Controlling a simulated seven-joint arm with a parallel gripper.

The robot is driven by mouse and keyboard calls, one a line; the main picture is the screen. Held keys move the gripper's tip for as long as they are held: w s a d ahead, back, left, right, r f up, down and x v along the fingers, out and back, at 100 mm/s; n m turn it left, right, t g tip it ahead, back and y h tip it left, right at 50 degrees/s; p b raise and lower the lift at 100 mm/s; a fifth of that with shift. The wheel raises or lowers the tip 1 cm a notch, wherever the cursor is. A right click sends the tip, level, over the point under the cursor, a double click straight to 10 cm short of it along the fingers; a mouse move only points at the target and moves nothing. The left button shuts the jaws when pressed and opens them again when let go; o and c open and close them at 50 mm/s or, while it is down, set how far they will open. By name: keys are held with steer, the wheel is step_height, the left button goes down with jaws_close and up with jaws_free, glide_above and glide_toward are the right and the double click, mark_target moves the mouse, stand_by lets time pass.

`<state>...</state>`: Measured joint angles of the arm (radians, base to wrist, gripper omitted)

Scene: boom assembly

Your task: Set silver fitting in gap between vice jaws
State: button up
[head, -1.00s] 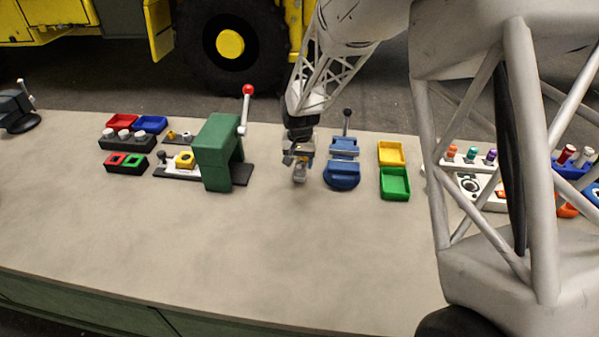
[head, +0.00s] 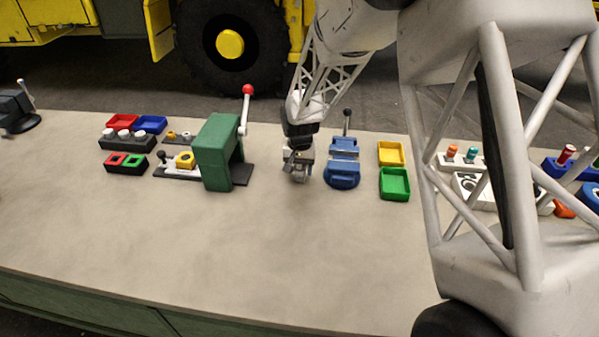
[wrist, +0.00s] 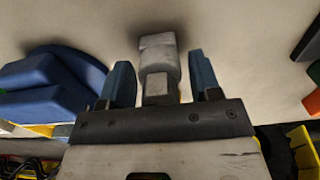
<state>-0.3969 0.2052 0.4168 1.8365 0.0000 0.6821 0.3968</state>
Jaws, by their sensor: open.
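The silver fitting (wrist: 159,58) is a grey, stepped piece. In the wrist view it sits between the two blue fingers of my gripper (wrist: 162,80), with a visible gap on each side. My gripper is open and not closed on it. In the head view my gripper (head: 298,166) is low over the bench, just left of the blue vice (head: 342,172), and the fitting (head: 299,179) shows below it, partly hidden. The vice also shows at the left of the wrist view (wrist: 45,88). The gap between its jaws is hard to make out.
A green press (head: 213,155) with a red-knobbed lever stands close on the left of my gripper. Yellow (head: 391,165) and green (head: 394,195) trays lie right of the vice. The front of the bench (head: 250,250) is clear.

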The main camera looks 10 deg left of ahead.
steer(key=shift+c, duration=0.4)
steer(key=c, duration=0.6)
steer(key=shift+r, duration=2.6)
steer(key=shift+c, duration=0.2)
steer(key=w+d+r, duration=0.2)
steer(key=d+r, duration=0.2)
steer(key=d, duration=0.2)
steer(key=w+d+r, duration=0.2)
steer(key=d+r, duration=0.2)
steer(key=d, duration=0.3)
steer(key=shift+w+d+r, duration=0.15)
steer(key=shift+w+d, duration=0.1)
steer(key=shift+w, duration=0.15)
